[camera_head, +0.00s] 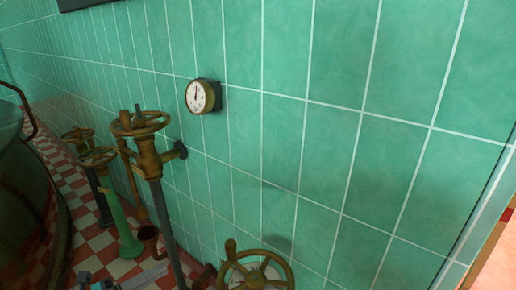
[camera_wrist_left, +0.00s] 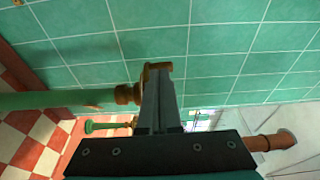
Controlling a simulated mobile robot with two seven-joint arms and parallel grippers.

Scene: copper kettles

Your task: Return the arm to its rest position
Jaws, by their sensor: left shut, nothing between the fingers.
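My left gripper (camera_head: 148,275) shows at the lower edge of the head view, low in front of the valves. In the left wrist view its fingers (camera_wrist_left: 162,92) are together, with nothing between them. A brass valve part (camera_wrist_left: 127,94) on a green pipe (camera_wrist_left: 40,100) appears beside and behind the fingers there; I cannot tell whether they touch. My right gripper is in neither view.
Brass handwheels stand on a tall post (camera_head: 148,160) and a green post (camera_head: 122,220). Another handwheel (camera_head: 255,272) is at the bottom. A gauge (camera_head: 200,96) is on the green tiled wall (camera_head: 340,110). A dark rounded vessel (camera_head: 22,195) stands left over checkered floor (camera_head: 95,235).

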